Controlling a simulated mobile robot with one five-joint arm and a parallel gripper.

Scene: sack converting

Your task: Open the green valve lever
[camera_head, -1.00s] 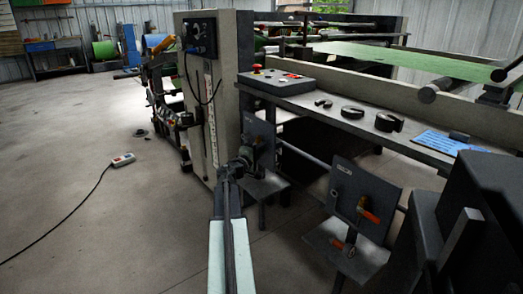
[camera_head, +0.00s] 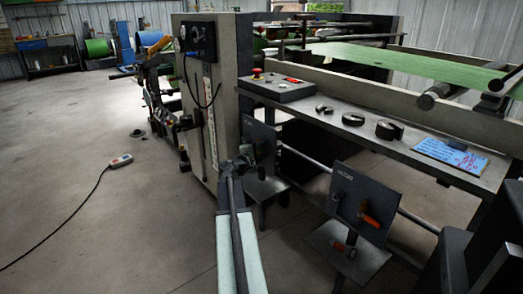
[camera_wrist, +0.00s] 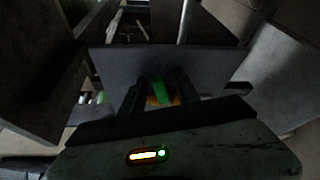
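The green valve lever (camera_wrist: 160,92) shows in the wrist view as a narrow green strip, with an orange part around its lower end. It stands before a dark upright plate (camera_wrist: 112,62). My gripper (camera_wrist: 163,88) has its two dark fingers apart, one on each side of the green strip. I cannot tell whether they touch it. In the head view my gripper (camera_head: 245,158) is at the left dark panel (camera_head: 263,140) beside the machine's tall frame, and the lever is hidden there by my gripper.
A second dark panel (camera_head: 345,190) with an orange lever (camera_head: 369,221) stands to the right, under the machine's shelf. The shelf holds a control box (camera_head: 275,90), dark rings (camera_head: 388,130) and a blue card (camera_head: 450,156). A cable with a switch box (camera_head: 121,161) lies on open floor at left.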

